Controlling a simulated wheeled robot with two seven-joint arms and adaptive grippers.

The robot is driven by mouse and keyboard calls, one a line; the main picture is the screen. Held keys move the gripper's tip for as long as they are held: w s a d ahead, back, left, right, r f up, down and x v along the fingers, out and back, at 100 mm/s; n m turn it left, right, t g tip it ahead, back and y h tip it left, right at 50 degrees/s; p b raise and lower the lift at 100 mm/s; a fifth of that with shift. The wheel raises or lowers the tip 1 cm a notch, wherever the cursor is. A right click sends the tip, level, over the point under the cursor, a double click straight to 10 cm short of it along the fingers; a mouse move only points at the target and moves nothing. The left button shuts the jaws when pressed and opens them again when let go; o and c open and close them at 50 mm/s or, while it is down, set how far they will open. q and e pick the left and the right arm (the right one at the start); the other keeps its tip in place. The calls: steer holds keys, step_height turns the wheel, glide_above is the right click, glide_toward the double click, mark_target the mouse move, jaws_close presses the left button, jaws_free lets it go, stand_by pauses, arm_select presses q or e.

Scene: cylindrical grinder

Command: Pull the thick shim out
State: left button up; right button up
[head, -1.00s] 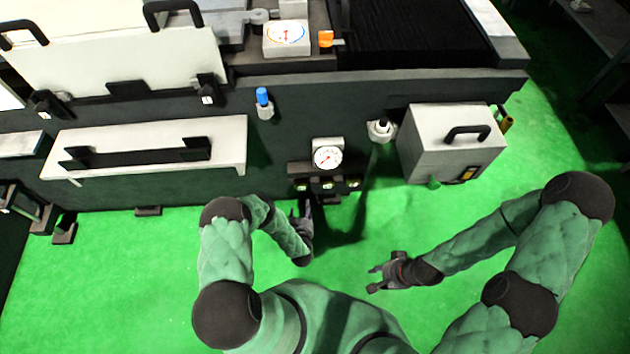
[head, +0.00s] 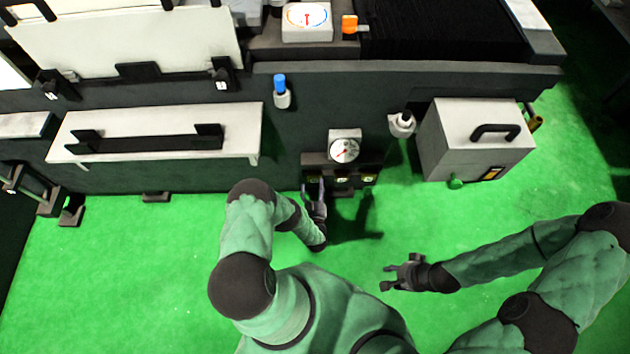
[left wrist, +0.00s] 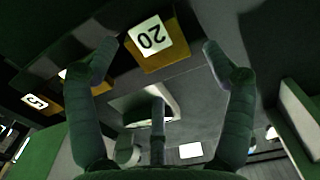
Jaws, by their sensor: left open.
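A tagged ochre block marked 20 (left wrist: 152,40), which looks like the thick shim, shows upside down at the top of the left wrist view. It sits in a dark rack (head: 316,158) low on the machine front, below a dial gauge. My left gripper (head: 314,184) is at the rack's left end in the head view and hides the block there. In the left wrist view its open fingers (left wrist: 160,62) stand on either side of the block, with space between. Whether they touch it cannot be told. My right gripper (head: 387,277) is open and empty above the green floor.
Another ochre block marked 5 (left wrist: 38,103) sits along the rack; one between is partly behind a finger. The dial gauge (head: 344,149) is just above. A white box with a handle (head: 470,150) stands right, a white shelf (head: 160,125) left.

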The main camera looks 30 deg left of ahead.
mark_target(315, 179)
arm_select(q)
steer(key=shift+b+x, duration=0.45)
steer(key=shift+x, duration=1.55)
arm_select(e)
steer(key=shift+f, duration=0.6)
